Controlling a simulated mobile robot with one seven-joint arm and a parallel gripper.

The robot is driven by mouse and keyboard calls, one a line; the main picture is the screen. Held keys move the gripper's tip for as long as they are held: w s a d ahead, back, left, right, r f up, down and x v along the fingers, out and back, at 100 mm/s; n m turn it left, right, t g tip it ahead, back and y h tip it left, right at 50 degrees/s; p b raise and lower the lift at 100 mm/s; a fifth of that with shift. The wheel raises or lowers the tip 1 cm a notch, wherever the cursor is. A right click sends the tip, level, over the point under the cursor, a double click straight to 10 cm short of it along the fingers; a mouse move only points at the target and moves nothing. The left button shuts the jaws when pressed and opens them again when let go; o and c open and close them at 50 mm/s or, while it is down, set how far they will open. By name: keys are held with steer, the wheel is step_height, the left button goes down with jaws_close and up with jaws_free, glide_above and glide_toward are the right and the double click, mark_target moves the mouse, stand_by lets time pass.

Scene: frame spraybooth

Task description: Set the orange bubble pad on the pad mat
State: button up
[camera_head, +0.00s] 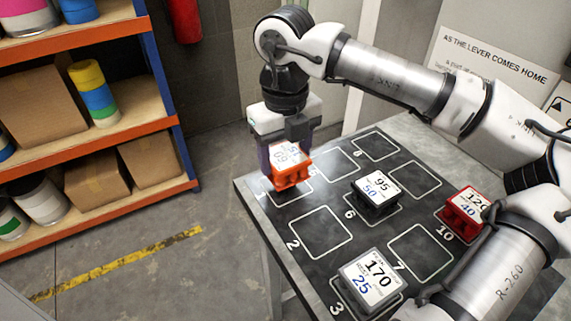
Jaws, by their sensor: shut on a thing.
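An orange block with a white printed label (291,173) is held at the far left corner of a dark board (321,268) marked with numbered white squares. The numbers on its label are too small to read surely. My gripper (285,150) points down and is shut on this block. The block covers much of the square marked 1; I cannot tell whether it touches the board or hangs just above it. No separate pad mat can be told apart from the board.
On the board stand a dark block labelled 95/50 (378,192), another labelled 170/25 (371,282) and a red block labelled 120/40 (465,208). Several squares are empty. My arm crosses the right side.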

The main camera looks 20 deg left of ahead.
mark_target(286, 155)
steer(key=shift+f, duration=1.7)
steer(key=shift+f, duration=0.2)
steer(key=o, duration=1)
steer(key=shift+r, duration=0.1)
steer(key=shift+r, duration=0.1)
step_height(286, 155, up, 12)
steer(key=shift+r, duration=0.1)
